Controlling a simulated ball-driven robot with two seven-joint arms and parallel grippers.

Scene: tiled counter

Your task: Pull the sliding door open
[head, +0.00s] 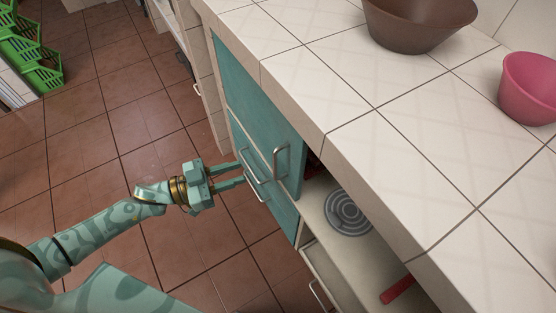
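The teal sliding door (262,112) is set in the front of the tiled counter. Two teal panels overlap here, each with a metal handle. One handle (253,177) is at my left gripper; the other handle (282,161) is a little to the right. My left gripper (243,173) comes from the left with its two fingers apart. Its fingertips are at the nearer handle; I cannot tell whether they touch it. Right of the panels the cabinet is uncovered and shows a shelf (330,196). My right gripper is out of view.
On the shelf are a grey coiled round thing (348,212) and a red object (397,290). A brown bowl (418,22) and a pink bowl (530,88) stand on the countertop (400,140). A green rack (30,55) is at far left. The tiled floor around my arm is clear.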

